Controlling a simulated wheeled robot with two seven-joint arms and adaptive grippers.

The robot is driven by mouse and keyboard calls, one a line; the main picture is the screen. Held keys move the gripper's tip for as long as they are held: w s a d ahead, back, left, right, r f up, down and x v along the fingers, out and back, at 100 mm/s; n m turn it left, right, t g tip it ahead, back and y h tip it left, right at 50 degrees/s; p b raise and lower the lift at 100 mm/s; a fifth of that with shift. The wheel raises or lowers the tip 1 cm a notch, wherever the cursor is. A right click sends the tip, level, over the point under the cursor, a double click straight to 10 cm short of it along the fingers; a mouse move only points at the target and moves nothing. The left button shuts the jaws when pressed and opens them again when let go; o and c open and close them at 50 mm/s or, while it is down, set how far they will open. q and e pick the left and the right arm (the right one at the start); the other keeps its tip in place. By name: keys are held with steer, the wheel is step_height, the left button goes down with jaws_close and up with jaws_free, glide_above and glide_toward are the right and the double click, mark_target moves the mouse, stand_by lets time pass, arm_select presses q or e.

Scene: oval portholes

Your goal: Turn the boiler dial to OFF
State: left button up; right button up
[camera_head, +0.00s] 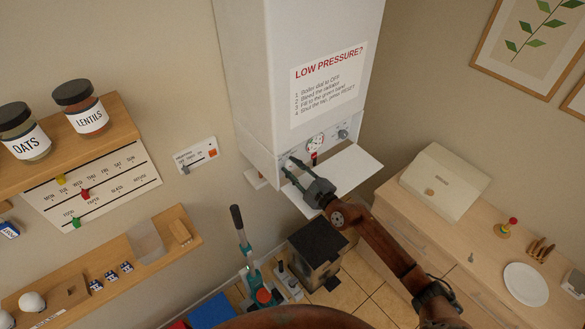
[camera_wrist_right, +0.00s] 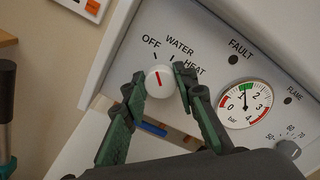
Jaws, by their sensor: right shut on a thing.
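The boiler (camera_head: 290,60) is a tall white box on the wall, with a control panel on its lower front. The dial (camera_wrist_right: 160,82) is a small white knob with a red pointer line, below the printed labels OFF, WATER and HEAT. The red line points up and slightly left, roughly toward the OFF mark. My right gripper (camera_wrist_right: 158,88) is shut on the dial, with one green-padded finger on each side of it. In the head view, my right gripper (camera_head: 296,174) is at the panel's left end and partly hides the dial. My left gripper is not in view.
A pressure gauge (camera_wrist_right: 245,104) and a grey knob (camera_wrist_right: 288,149) are right of the dial. A white flap (camera_head: 345,170) juts out below the panel. A dark box (camera_head: 317,250) and a dark-handled lever (camera_head: 240,228) stand below. A wooden cabinet is at right.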

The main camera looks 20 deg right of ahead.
steer(key=o, duration=1.2)
steer(key=shift+c, duration=0.2)
steer(key=shift+s, duration=0.1)
steer(key=v, duration=1.2)
